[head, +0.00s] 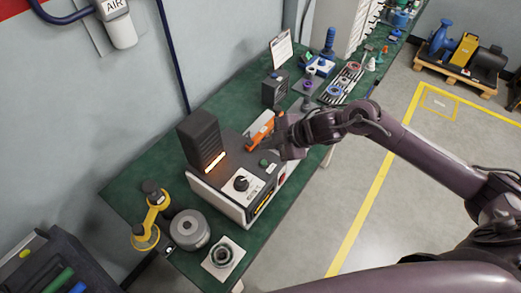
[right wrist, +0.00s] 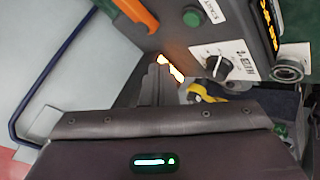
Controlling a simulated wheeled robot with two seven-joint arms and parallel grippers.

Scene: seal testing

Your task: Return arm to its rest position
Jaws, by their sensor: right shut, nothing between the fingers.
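My right gripper (head: 268,146) is shut and empty. It hovers above the seal tester (head: 225,186), close to the tester's orange handle (head: 260,130) and green start button (head: 264,163); I cannot tell whether it touches either. The arm comes in from the right. In the right wrist view the orange handle (right wrist: 137,14), green button (right wrist: 192,16) and black dial (right wrist: 218,67) lie beyond the gripper body. A strip on the tester's dark tower (head: 200,137) glows orange. My left gripper is in neither view.
The tester stands on a green bench (head: 130,187) along the wall. A yellow-and-black device (head: 151,215), a grey round part (head: 189,229) and a ring on a white plate (head: 223,258) stand at its near end. Small tools and a clipboard (head: 281,48) stand farther back.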

